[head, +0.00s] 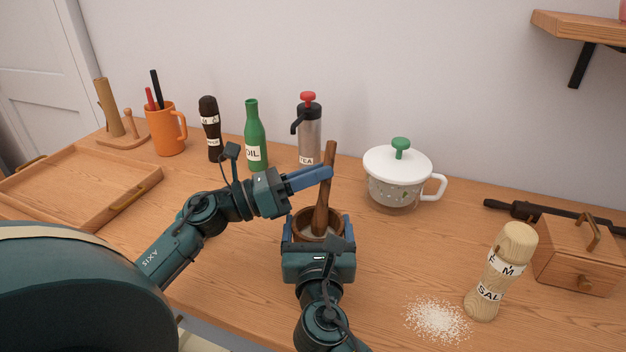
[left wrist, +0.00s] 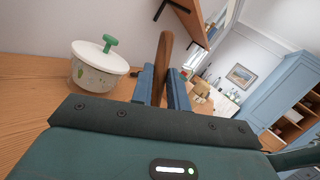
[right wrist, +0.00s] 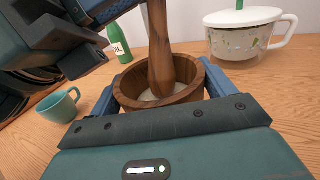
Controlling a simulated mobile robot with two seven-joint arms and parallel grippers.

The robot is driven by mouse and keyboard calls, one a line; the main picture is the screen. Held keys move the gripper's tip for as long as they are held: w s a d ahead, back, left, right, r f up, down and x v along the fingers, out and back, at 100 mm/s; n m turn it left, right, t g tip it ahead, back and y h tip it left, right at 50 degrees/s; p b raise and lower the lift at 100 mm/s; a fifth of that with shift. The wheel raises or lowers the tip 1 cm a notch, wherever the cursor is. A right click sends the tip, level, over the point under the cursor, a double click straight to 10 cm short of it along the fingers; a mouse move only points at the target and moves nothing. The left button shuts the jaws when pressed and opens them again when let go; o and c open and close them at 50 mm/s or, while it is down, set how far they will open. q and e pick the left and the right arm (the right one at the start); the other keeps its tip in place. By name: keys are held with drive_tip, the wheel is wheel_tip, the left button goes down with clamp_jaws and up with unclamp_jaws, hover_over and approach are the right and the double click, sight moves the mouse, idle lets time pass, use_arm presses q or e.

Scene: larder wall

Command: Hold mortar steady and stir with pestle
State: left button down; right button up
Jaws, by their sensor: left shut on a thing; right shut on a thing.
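The brown wooden mortar (head: 334,222) stands on the table with pale white contents inside. It also shows in the right wrist view (right wrist: 190,95). My right gripper (head: 318,228) is shut on the mortar, with a blue finger on either side of its wall. The dark wooden pestle (head: 322,205) stands slightly tilted with its lower end in the mortar. My left gripper (head: 322,174) is shut on the pestle's upper shaft, above the mortar. The pestle also shows between the blue fingers in the left wrist view (left wrist: 164,60). The pestle's tip is hidden in the contents.
A white-lidded pot (head: 397,172) stands behind right. A salt mill (head: 490,275) stands beside spilled white grains (head: 437,320) and a small wooden box (head: 575,262). A green oil bottle (head: 256,140), tea flask (head: 309,135), dark mill (head: 210,130) and orange mug (head: 163,130) line the back. A tray (head: 60,205) lies left.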

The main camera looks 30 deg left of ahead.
use_arm(q)
drive_tip(key=r, duration=0.1)
drive_tip(key=w+r, duration=0.1)
drive_tip(key=r, duration=0.1)
drive_tip(key=w+r, duration=0.1)
drive_tip(key=r, duration=0.1)
drive_tip(key=shift+a+r, duration=0.15)
drive_tip(key=shift+a, duration=0.1)
idle(0.6)
wheel_tip(320, 180, up, 5)
idle(0.5)
idle(0.7)
use_arm(e)
drive_tip(key=o, duration=1)
drive_tip(key=shift+s, duration=0.1)
drive_tip(key=v, duration=1.2)
